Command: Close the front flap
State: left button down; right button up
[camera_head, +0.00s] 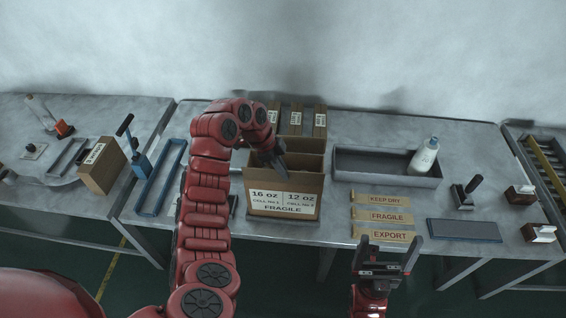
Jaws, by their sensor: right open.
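An open cardboard box (310,181) stands on the middle table. Its front carries a white label reading 16 oz, 12 oz and FRAGILE. I cannot tell whether the labelled panel is the box wall or a front flap hanging over it. My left gripper (280,158) is over the left part of the box opening, pointing down. Its arm hides the box's left side, and I cannot tell whether its fingers are apart or touching the box. My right gripper (385,258) is open and empty in front of the table edge, below the stencil plates and apart from the box.
Several labelled cartons (297,119) stand behind the box. A grey tray (365,168) with a white bottle (424,157) is to the right. Tan plates (381,216), a dark pad (464,230) and stamps (466,191) lie nearer. A blue frame (160,178) lies left.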

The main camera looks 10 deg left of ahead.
pick_arm(q)
jog(key=shift+w+g+p, duration=0.25)
jog(key=shift+g+p, duration=0.15)
jog(key=shift+p, duration=0.15)
jog(key=c, duration=1)
grip_release()
jog(key=shift+c, duration=0.2)
jog(key=v, duration=1.7)
jog(key=shift+r+p, duration=0.25)
jog(key=shift+p, duration=0.15)
